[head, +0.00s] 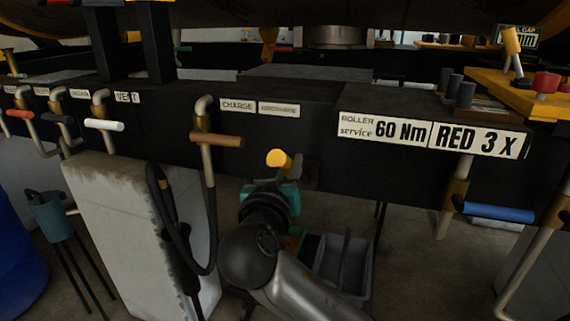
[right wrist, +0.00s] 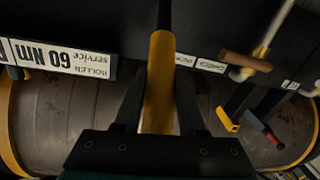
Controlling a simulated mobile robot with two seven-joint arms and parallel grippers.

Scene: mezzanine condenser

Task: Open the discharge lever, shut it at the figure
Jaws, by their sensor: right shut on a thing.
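My right gripper (head: 283,178) is shut on this yellow handle. In the right wrist view the yellow handle (right wrist: 158,80) stands between the two dark fingers. The lever's base and pivot are mostly hidden by my gripper. A display (head: 518,36) marked with something like "gap" is at the top right; its figure is not readable. My left gripper is out of view.
A brown-handled charge lever (head: 216,139) hangs close on the left, with a black hose (head: 165,215) beyond it. White (head: 104,125) and blue (head: 498,212) handles sit farther out. A sign (head: 384,128) reads 60 Nm. A grey bin (head: 343,262) stands on the floor below.

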